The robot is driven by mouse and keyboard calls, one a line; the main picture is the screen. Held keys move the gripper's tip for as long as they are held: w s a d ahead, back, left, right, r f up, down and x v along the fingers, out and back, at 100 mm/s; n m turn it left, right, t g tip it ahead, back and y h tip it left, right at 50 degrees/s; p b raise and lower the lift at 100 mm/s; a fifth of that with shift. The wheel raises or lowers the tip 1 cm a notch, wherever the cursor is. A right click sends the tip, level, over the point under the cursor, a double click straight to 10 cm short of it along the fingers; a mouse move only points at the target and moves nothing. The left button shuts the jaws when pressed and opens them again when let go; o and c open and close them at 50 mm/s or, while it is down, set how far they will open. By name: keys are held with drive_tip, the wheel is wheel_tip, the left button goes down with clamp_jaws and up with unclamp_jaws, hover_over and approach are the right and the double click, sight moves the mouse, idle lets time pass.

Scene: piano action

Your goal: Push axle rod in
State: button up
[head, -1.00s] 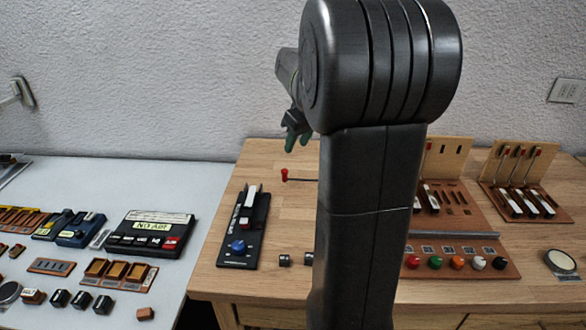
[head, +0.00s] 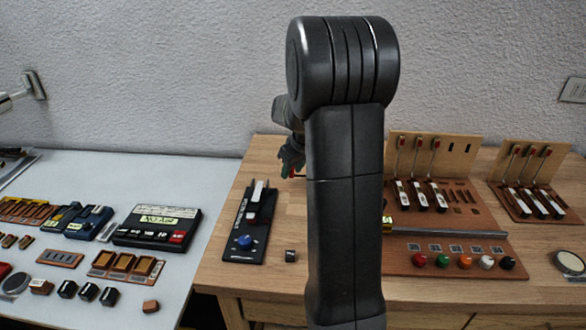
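The axle rod's red end (head: 298,174) shows just left of my arm, low over the wooden table. My gripper (head: 289,171), dark with greenish fingertips, points down right beside the red end. I cannot tell whether it touches the end, or whether the fingers are open or shut. The brown piano-action board (head: 455,258) stands to the right of my arm. It carries several white-topped keys with red-tipped upright hammers, and its left part is hidden by my arm.
A black base with a white key and blue knob (head: 243,241) lies left of my gripper. A small dark block (head: 291,256) sits in front. A second wooden action model (head: 524,192) stands far right. A white table (head: 120,170) with several devices adjoins at left.

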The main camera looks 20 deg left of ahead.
clamp_jaws()
drive_tip(key=w+d, duration=0.1)
drive_tip(key=d, duration=0.6)
drive_tip(key=w+d+b, duration=0.1)
drive_tip(key=w+d, duration=0.1)
drive_tip(key=d, duration=0.5)
drive_tip(key=w+d, duration=0.2)
drive_tip(key=d, duration=0.5)
drive_tip(key=shift+w+b, duration=0.25)
drive_tip(key=shift+b, duration=0.05)
unclamp_jaws()
drive_tip(key=v, duration=1.4)
drive_tip(key=shift+p, duration=0.45)
drive_tip(key=shift+w+a, duration=0.1)
